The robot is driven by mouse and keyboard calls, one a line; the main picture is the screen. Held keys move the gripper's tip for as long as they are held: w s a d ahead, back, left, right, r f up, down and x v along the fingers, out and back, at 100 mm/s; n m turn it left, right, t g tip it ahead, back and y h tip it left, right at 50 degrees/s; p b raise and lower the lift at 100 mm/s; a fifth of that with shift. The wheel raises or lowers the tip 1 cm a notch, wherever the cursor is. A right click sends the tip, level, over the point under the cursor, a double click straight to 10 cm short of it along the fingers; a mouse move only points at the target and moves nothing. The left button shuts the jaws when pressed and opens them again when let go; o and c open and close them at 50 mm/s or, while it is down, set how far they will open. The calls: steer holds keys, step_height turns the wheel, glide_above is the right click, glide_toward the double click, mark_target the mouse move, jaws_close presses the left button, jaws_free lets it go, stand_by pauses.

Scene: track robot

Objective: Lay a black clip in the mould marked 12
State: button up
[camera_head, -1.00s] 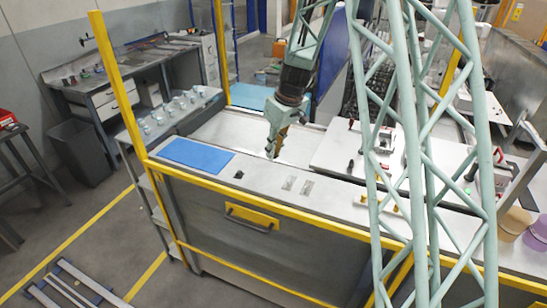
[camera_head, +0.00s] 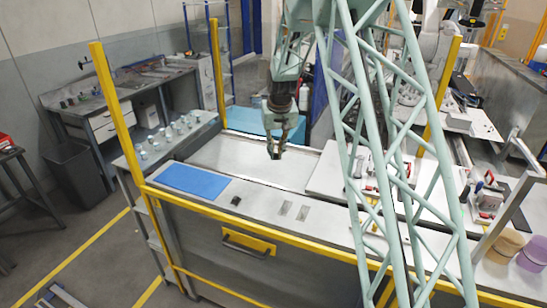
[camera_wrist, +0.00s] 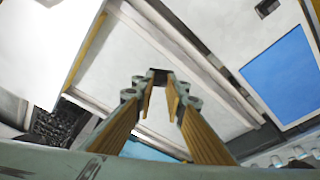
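My gripper (camera_head: 275,152) hangs above the light worktop, behind the blue mat. In the wrist view its fingers (camera_wrist: 159,80) come close together on a small dark piece (camera_wrist: 158,75), which looks like a black clip. The piece also shows as a dark spot at the tips in the head view, clear of the surface. Fixtures with red and black parts, possibly moulds, stand to the right: one (camera_head: 368,188) partly behind my green lattice, another (camera_head: 488,200) further right. No number 12 is readable in either view.
A blue mat (camera_head: 194,181) lies at the worktop's left. Yellow posts (camera_head: 115,110) bound the cell. Tan and purple tubs (camera_head: 503,246) stand at the right.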

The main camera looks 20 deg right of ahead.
steer(key=w+d+r+m+g+h+p, duration=0.2)
steer(key=w+d+r+m+p, duration=0.2)
steer(key=w+d+m, duration=0.9)
steer(key=shift+d+r, duration=0.8)
steer(key=shift+r, duration=0.15)
steer(key=shift+d, duration=0.1)
